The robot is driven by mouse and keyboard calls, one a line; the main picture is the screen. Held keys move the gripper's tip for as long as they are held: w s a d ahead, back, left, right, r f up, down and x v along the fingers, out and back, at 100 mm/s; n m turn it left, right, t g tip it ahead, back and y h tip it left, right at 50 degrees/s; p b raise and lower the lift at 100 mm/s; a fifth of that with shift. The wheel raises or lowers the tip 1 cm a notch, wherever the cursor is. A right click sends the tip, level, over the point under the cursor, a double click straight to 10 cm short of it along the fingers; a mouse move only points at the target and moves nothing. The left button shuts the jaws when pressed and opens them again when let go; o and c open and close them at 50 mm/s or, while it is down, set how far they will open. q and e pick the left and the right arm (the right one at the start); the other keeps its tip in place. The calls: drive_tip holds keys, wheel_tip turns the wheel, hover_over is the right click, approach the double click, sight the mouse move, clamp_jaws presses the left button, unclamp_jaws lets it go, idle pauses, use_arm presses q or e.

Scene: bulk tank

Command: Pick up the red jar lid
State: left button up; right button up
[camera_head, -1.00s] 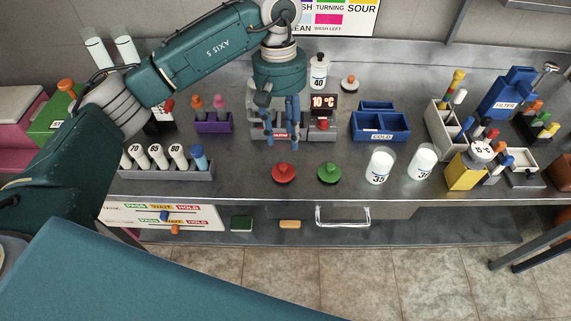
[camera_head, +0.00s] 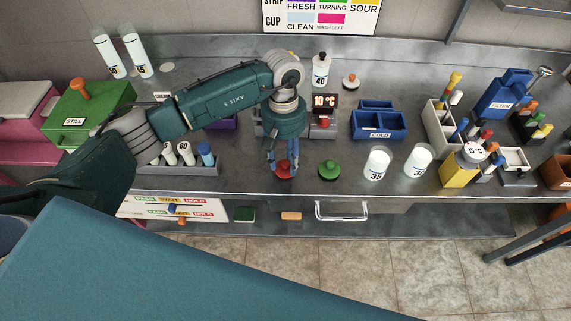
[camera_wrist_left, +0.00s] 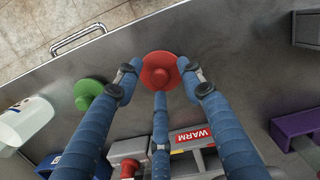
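The red jar lid (camera_head: 286,172) lies on the steel counter near its front edge, its knob facing up. My left gripper (camera_head: 282,163) hangs right over it, partly covering it. In the left wrist view the red lid (camera_wrist_left: 161,71) sits between the spread blue fingertips (camera_wrist_left: 160,80). The fingers are open, with one on each side and a third below in the picture; I cannot tell whether any touches the lid. My right gripper is not in view.
A green lid (camera_head: 329,170) lies just right of the red one, with white jars (camera_head: 377,164) beyond it. Behind the gripper is a red-knobbed warmer (camera_wrist_left: 190,137). A tube rack (camera_head: 190,168) stands to the left. A drawer handle (camera_head: 341,210) is below the counter edge.

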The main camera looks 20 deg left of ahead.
use_arm(q)
clamp_jaws()
drive_tip(key=shift+r, duration=0.1)
